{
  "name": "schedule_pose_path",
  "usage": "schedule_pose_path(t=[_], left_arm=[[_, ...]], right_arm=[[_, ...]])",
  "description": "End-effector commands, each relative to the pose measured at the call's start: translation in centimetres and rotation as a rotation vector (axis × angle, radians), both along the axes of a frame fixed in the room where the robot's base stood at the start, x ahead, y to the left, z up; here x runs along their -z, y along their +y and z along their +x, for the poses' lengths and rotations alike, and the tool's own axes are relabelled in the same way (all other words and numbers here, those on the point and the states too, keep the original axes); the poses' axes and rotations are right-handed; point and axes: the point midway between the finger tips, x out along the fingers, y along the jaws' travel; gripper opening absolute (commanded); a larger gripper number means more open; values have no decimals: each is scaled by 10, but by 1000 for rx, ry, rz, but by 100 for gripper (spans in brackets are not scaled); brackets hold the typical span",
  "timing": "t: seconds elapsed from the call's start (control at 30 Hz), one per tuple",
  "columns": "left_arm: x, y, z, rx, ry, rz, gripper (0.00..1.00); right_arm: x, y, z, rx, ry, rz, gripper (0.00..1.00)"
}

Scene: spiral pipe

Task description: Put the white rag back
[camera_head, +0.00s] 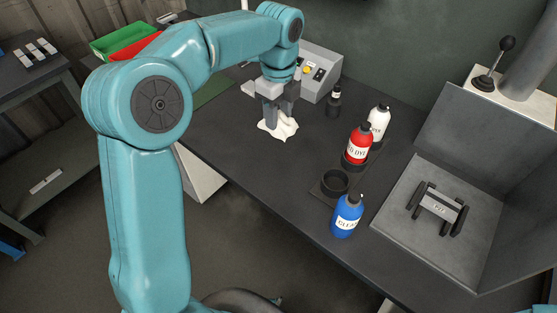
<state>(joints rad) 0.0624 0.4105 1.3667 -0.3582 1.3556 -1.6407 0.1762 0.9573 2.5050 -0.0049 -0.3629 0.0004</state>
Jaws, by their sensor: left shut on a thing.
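The white rag (278,127) is a crumpled cloth under my left gripper (275,115), on or just above the dark workbench (225,145). My left arm comes in from the left and the gripper points down. Its fingers are shut on the rag, and they hide the rag's upper part. I cannot tell whether the rag's lower edge touches the bench. My right gripper is not in view.
A red bottle (357,147), a white bottle (379,122) and a blue bottle (346,216) stand right of the rag, near an empty round holder (335,184). A grey control box (319,72) stands behind. A grey open-fronted enclosure (475,262) is at right.

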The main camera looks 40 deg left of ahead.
Motion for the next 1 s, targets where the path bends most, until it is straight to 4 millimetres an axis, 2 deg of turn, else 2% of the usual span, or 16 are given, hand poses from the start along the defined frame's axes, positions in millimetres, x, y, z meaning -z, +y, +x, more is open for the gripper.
schedule_pose_path(t=[0.03,0.1,0.2,0.33,0.57,0.7,0.8,1.0], left_arm=[[18,1,-1,-2,8,0,19],[39,1,-1,-3,8,1,19],[68,1,-1,-3,7,1,19],[97,1,-1,-4,4,-1,19],[121,1,0,-4,3,0,19],[145,1,-1,-4,5,0,19],[155,1,0,-4,2,0,19],[157,1,0,-5,-1,1,19]], right_arm=[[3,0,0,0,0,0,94],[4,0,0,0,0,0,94],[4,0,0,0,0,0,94],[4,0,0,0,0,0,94],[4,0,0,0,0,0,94],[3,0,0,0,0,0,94],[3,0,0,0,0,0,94],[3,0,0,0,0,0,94]])
